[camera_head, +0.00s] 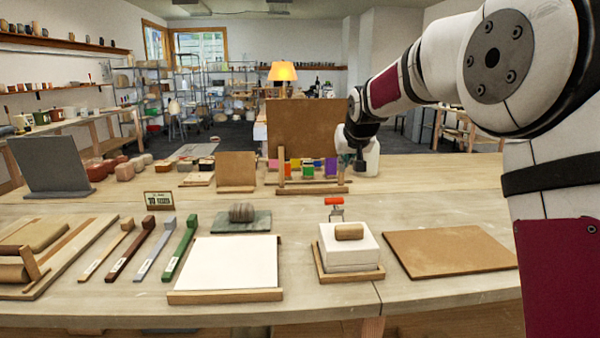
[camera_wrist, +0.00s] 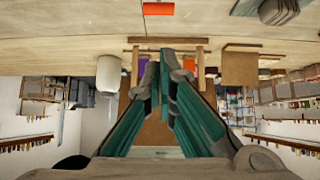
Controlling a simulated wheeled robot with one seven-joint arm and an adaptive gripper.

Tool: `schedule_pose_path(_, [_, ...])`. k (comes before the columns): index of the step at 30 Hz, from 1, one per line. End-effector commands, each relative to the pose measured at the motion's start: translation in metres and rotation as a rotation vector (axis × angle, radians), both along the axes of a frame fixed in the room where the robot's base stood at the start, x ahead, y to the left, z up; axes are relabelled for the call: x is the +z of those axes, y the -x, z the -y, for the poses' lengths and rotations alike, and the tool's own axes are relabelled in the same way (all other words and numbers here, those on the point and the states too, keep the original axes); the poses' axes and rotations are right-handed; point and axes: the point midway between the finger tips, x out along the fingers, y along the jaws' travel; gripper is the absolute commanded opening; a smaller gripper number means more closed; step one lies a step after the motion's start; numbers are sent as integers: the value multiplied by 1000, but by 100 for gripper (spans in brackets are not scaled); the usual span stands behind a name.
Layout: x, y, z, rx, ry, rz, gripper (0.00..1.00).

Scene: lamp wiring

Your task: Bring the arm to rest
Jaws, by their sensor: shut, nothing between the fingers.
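My gripper (camera_head: 359,163) hangs at the end of my arm, above the back part of the workbench (camera_head: 440,185), right of the wooden rack (camera_head: 306,186) with coloured pieces. Its fingers look small and dark in the head view. In the wrist view the picture is upside down; the two teal fingers (camera_wrist: 160,62) come together at the tips, shut and empty. Past them show the rack's coloured pieces and a brown board (camera_wrist: 155,133). My arm reaches in from the right, bent, and nothing hangs from it.
A white container (camera_head: 371,157) stands close behind the gripper. A tall brown board (camera_head: 303,122) stands behind the rack. A lit lamp (camera_head: 282,73) stands farther back. Nearer are a white block stack (camera_head: 348,248), a flat brown board (camera_head: 449,250) and a white sheet (camera_head: 230,262).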

Motion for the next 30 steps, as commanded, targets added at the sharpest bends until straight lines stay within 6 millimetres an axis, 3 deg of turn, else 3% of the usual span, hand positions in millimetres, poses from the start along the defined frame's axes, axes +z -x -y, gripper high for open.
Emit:
schedule_pose_path(1, [17, 25, 1, -1, 4, -13, 0])
schedule_pose_path(6, [45, 116, 4, -3, 15, -87, 0])
schedule_pose_path(13, [59, 244, 8, -9, 18, -190, 0])
schedule_pose_path(20, [49, 373, 11, -11, 16, -292, 0])
schedule_pose_path(24, [31, 446, 11, -10, 9, -352, 0])
schedule_pose_path(27, [17, 488, 11, -7, 5, -389, 0])
schedule_pose_path(30, [4, 517, 11, -5, 2, -416, 0])
